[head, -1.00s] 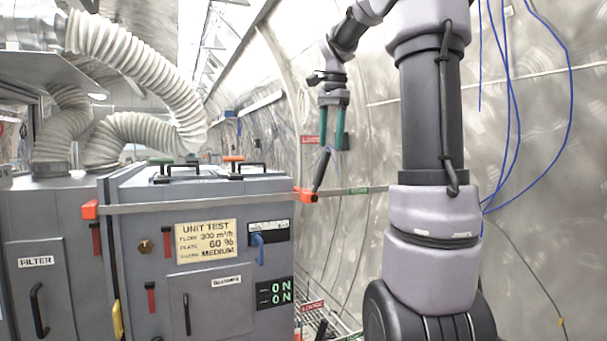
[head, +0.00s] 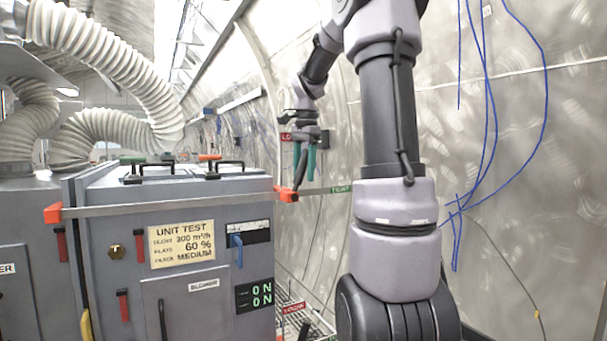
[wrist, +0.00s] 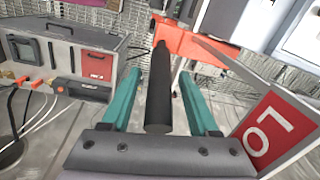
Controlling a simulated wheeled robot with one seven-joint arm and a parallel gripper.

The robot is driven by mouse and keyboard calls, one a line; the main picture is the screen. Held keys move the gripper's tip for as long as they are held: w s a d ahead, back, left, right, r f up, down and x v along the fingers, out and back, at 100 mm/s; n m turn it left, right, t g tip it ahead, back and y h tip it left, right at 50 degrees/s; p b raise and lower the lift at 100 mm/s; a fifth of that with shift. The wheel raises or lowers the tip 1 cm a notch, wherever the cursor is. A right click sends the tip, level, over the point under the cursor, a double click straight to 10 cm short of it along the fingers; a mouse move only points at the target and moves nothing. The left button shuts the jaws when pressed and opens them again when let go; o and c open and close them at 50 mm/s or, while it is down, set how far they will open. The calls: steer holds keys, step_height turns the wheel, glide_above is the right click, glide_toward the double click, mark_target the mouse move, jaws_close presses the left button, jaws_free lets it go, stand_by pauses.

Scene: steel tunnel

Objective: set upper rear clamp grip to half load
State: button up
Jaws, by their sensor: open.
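The upper rear clamp is an orange-red block (head: 287,195) at the far right end of the metal bar across the grey cabinet. Its dark grip (head: 299,176) points up, tilted slightly right, between a red LOOSE plate and a green TIGHT plate (head: 341,189). My gripper (head: 303,170) is open, its teal fingers around the grip. In the wrist view the black grip (wrist: 158,95) runs between the two fingers (wrist: 158,76), with visible gaps on both sides. The orange clamp (wrist: 192,42) lies beyond it. A red LO... plate (wrist: 270,132) is close at right.
The grey cabinet (head: 185,187) with a UNIT TEST plate fills the left, another orange block (head: 53,213) at its bar's near end. A lower LOOSE plate (head: 292,308) sits by a wire rack. Blue cables (head: 487,120) hang along the curved wall at right.

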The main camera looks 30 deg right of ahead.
steer(key=shift+f, duration=0.45)
jaws_close()
stand_by(1.1)
